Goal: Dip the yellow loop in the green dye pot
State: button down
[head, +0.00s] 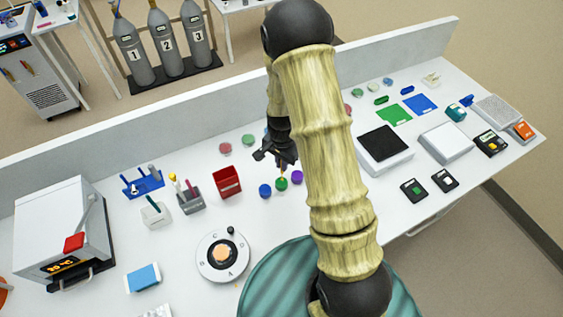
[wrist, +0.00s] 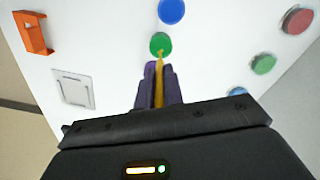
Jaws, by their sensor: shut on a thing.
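My gripper (head: 278,158) is shut on the yellow loop (wrist: 159,78), whose thin yellow shaft points down between the fingers. In the wrist view its far end meets the green dye pot (wrist: 160,43) in the picture; I cannot tell whether it is inside the pot or just above it. In the head view the green pot (head: 282,184) is directly below my gripper, between a blue pot (head: 265,190) and a purple pot (head: 297,177). The blue pot also shows in the wrist view (wrist: 171,10).
A red box (head: 227,181) and a grey rack (head: 190,202) with upright tools stand left of the pots. A round dial (head: 222,256) lies nearer. Coloured discs, such as a red one (head: 225,149), lie behind. A dark-topped plate (head: 384,143) is to the right.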

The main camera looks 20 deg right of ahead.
jog(key=shift+a+f+b, duration=0.1)
jog(key=shift+f+b, duration=0.35)
jog(key=shift+f, duration=0.15)
dwell(2.0)
jog(key=shift+r+p, duration=2.7)
jog(key=shift+r, duration=0.9)
jog(key=shift+f, duration=0.1)
